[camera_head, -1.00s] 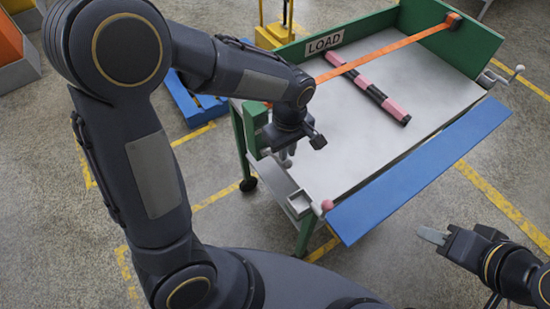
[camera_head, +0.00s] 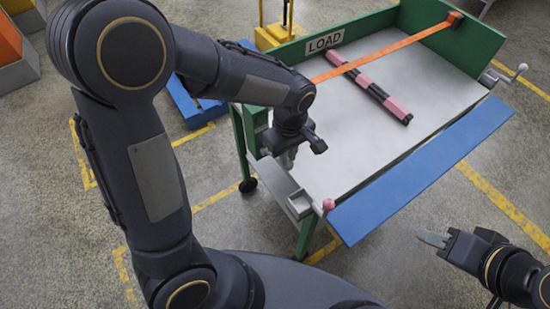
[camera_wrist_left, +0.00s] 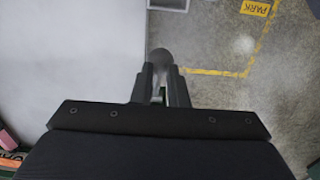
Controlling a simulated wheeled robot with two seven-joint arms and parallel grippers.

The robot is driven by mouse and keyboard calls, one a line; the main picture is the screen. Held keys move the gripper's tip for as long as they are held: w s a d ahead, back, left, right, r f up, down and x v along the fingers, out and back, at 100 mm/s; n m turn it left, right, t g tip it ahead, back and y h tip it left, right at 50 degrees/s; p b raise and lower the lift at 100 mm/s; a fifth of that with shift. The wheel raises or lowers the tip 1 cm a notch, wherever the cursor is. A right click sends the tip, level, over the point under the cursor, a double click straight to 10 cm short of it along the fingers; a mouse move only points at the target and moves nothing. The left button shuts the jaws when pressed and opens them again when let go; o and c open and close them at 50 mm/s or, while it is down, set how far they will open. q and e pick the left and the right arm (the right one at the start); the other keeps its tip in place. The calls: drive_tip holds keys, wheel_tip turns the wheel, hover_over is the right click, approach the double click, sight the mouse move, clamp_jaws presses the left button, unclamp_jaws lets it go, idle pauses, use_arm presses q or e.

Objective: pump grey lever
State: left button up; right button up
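My left gripper (camera_head: 288,159) is at the near left edge of the metal table, pointing down. In the left wrist view its two fingers (camera_wrist_left: 161,80) are close together on both sides of a round grey knob (camera_wrist_left: 161,57), which I take as the end of the grey lever. The lever's shaft is hidden by the fingers, and in the head view the arm covers it. My right gripper (camera_head: 434,239) is at the lower right, away from the table; its fingertips look close together, with nothing visible in them.
The table (camera_head: 350,145) has green walls and a blue flap (camera_head: 420,170). An orange strap (camera_head: 385,48) crosses it, over a pink and black bar (camera_head: 370,86). A pink knob (camera_head: 328,204) stands near the front corner, a pale-knobbed handle (camera_head: 521,68) at the right.

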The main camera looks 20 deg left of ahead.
use_arm(q)
drive_tip(key=shift+s+d+f+b, duration=0.25)
drive_tip(key=shift+f+b, duration=0.2)
drive_tip(key=shift+f, duration=0.15)
drive_tip(key=shift+s+d+f+b, duration=0.15)
drive_tip(key=shift+d+f+b, duration=0.1)
drive_tip(key=shift+f+b, duration=0.25)
drive_tip(key=shift+f, duration=0.2)
drive_tip(key=shift+s+d+f+b, duration=0.15)
drive_tip(key=shift+d+f+b, duration=0.05)
drive_tip(key=shift+f+b, duration=0.45)
drive_tip(key=shift+s+d+f+b, duration=0.15)
drive_tip(key=shift+f+b, duration=0.35)
drive_tip(key=shift+f, duration=0.35)
wheel_tip(320, 180, up, 4)
drive_tip(key=p, duration=0.3)
drive_tip(key=shift+w+a+f, duration=0.15)
drive_tip(key=shift+w+a+r+p, duration=0.2)
drive_tip(key=shift+a+r+p, duration=0.05)
drive_tip(key=shift+r+p, duration=0.4)
drive_tip(key=shift+w+a+r+p, duration=0.25)
drive_tip(key=shift+r+p, duration=0.25)
drive_tip(key=shift+r, duration=0.25)
drive_tip(key=shift+w+a+r+p, duration=0.15)
drive_tip(key=shift+a+r+p, duration=0.15)
drive_tip(key=shift+r+p, duration=0.35)
